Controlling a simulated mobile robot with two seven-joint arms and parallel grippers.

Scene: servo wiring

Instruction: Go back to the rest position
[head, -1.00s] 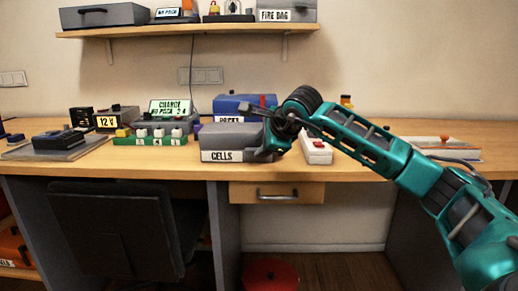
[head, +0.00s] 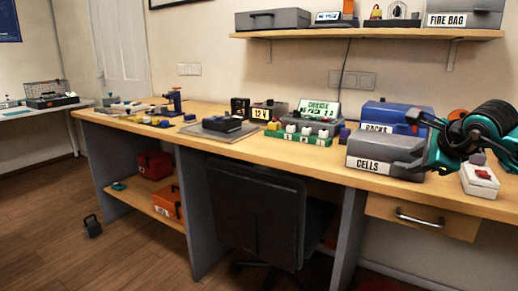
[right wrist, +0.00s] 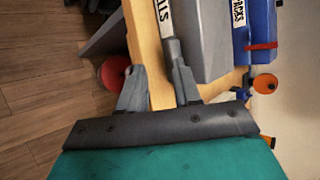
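My right gripper (head: 432,145) is at the right of the head view, over the desk by the grey CELLS case (head: 384,154). In the right wrist view its two fingers (right wrist: 158,82) stand apart with nothing between them. The CELLS case and the blue PACKS case (right wrist: 262,28) show just past the fingertips there. I cannot tell whether the gripper touches the CELLS case. My left gripper is not in view.
A white box with red buttons (head: 479,180) sits beside the right gripper on the wooden desk (head: 330,158). A green strip (head: 298,138) and a charger (head: 312,119) stand further left. A shelf (head: 365,35) hangs above. A black chair (head: 258,205) stands in front.

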